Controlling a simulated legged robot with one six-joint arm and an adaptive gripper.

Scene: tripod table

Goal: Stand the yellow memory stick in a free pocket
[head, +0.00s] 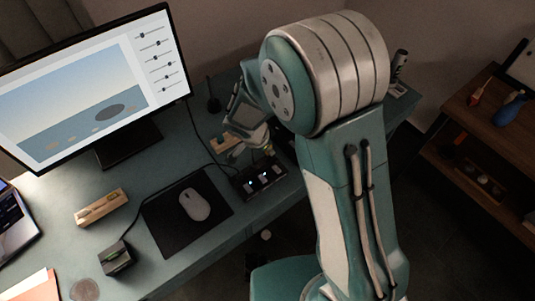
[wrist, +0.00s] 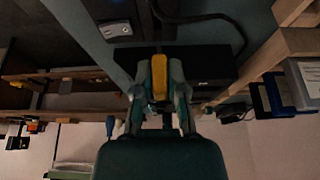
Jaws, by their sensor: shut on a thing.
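The yellow memory stick (wrist: 159,77) is between my gripper's (wrist: 160,92) two fingers in the wrist view. The fingers are shut on it and its yellow body points away from my palm. In the head view my gripper (head: 263,150) is just above the far side of a black box (head: 261,185) with small lights and pale pieces on its top. Most of the stick is hidden there by my gripper. In the wrist view a dark box (wrist: 211,61) lies behind the stick; I cannot tell whether they touch. The pockets are not clear enough to tell which are free.
A mouse (head: 194,204) lies on a black mat (head: 165,232) left of the box. A wooden block (head: 102,207), a small dark box (head: 116,258) and a monitor (head: 90,85) stand further left. Another wooden piece (head: 221,143) is behind my gripper. The desk's front edge is close.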

